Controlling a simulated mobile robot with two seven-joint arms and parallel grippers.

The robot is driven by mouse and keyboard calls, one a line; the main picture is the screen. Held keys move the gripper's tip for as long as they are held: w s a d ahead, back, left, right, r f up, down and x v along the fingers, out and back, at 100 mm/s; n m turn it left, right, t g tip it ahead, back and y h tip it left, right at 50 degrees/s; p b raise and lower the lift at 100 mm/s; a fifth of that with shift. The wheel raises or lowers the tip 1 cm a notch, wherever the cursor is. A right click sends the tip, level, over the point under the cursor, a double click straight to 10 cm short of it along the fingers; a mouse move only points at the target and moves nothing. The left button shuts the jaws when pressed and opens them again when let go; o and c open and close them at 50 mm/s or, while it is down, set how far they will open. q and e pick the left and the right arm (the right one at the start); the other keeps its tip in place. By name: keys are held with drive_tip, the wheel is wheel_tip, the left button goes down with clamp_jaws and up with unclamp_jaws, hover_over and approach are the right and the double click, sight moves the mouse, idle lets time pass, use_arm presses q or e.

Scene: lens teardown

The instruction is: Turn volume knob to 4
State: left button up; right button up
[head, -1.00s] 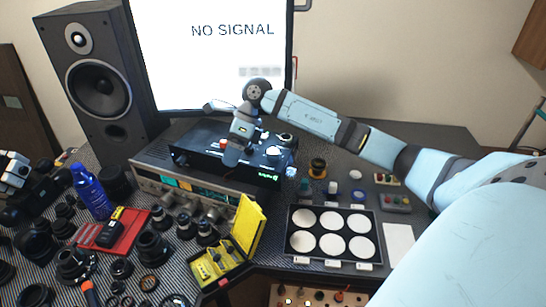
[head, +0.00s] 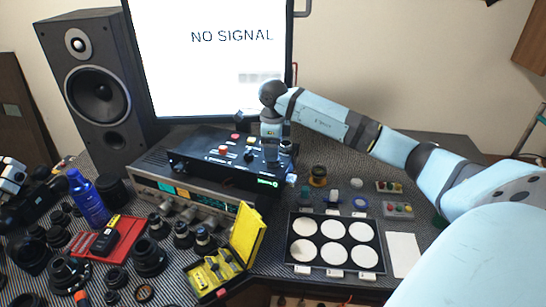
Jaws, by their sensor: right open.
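A black control box (head: 215,172) lies on top of a grey instrument, with red, white and black controls on its upper face and a small lit green display (head: 267,183) at its right front. Black knobs, one of them this dark knob (head: 249,156), stand on its right half. Their labels and settings are too small to read, so I cannot tell which is the volume knob. My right gripper (head: 277,150) is open and points down over the box's right end, hiding part of it. A white and black part at the far left edge may be my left gripper (head: 12,176); its jaws are unclear.
A monitor (head: 215,60) stands behind the box and a tall speaker (head: 97,90) at the left. An open yellow case (head: 247,233), lens parts and a blue bottle (head: 88,197) crowd the front left. A tray of white discs (head: 333,240) lies at the right.

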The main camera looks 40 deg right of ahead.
drive_tip(key=shift+f, duration=1.85)
drive_tip(key=c, duration=0.9)
